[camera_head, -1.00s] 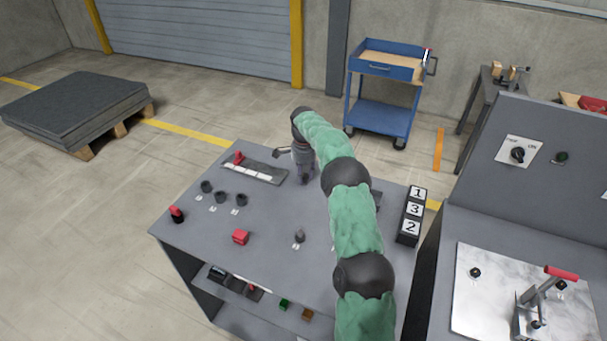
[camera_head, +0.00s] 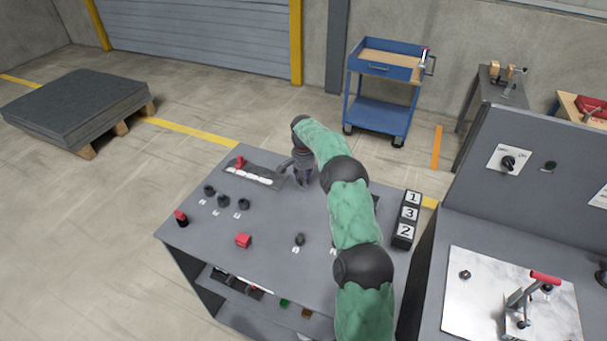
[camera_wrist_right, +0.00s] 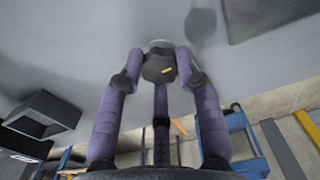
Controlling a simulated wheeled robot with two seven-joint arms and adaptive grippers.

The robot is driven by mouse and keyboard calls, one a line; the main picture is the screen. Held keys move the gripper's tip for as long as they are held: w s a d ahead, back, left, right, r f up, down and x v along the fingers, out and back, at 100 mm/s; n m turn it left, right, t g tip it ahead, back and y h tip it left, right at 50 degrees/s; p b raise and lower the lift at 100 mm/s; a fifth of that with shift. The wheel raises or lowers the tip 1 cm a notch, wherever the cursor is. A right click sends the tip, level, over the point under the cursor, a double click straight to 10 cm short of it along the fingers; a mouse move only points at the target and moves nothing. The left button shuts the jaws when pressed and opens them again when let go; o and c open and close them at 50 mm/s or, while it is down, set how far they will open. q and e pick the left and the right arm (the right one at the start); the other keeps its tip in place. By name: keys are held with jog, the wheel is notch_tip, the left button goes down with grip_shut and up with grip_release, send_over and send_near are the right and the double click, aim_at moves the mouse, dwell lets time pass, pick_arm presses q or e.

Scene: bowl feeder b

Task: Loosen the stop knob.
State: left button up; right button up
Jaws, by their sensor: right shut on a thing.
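A dark, many-sided knob with an orange mark (camera_wrist_right: 159,66) sits between the fingers of my right gripper in the right wrist view; I take it to be the stop knob. The three purple-grey fingers of my right gripper (camera_wrist_right: 160,75) are shut around it, two at the sides and one behind. In the head view my right gripper (camera_head: 303,180) points down at the back of the grey table (camera_head: 270,215), to the right of the slide strip (camera_head: 252,172) with a red handle. The knob is hidden there by the gripper. My left gripper is not in view.
Several dark knobs (camera_head: 221,200), a red block (camera_head: 243,240) and a single dark knob (camera_head: 299,239) stand on the table. A number block (camera_head: 404,230) is at its right edge. A panel bench with a red-handled clamp (camera_head: 545,278) stands to the right.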

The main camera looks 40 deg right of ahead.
jog(key=n, duration=0.1)
jog(key=n+p, duration=0.1)
jog(key=n, duration=0.1)
jog(key=shift+a+f, duration=0.1)
jog(key=shift+a, duration=0.1)
jog(key=n, duration=0.2)
jog(key=shift+s+n+p, duration=0.1)
jog(key=shift+n+p, duration=0.2)
jog(key=shift+p, duration=0.05)
jog(key=n, duration=0.3)
jog(key=shift+f+p, duration=0.15)
jog(key=shift+p, duration=0.15)
jog(key=shift+s+n, duration=0.1)
jog(key=shift+n, duration=1.5)
jog(key=shift+f, duration=0.1)
jog(key=o, duration=1.2)
jog(key=shift+c, duration=0.2)
jog(key=shift+d+r, duration=0.15)
jog(key=shift+r, duration=0.05)
jog(key=shift+r, duration=0.15)
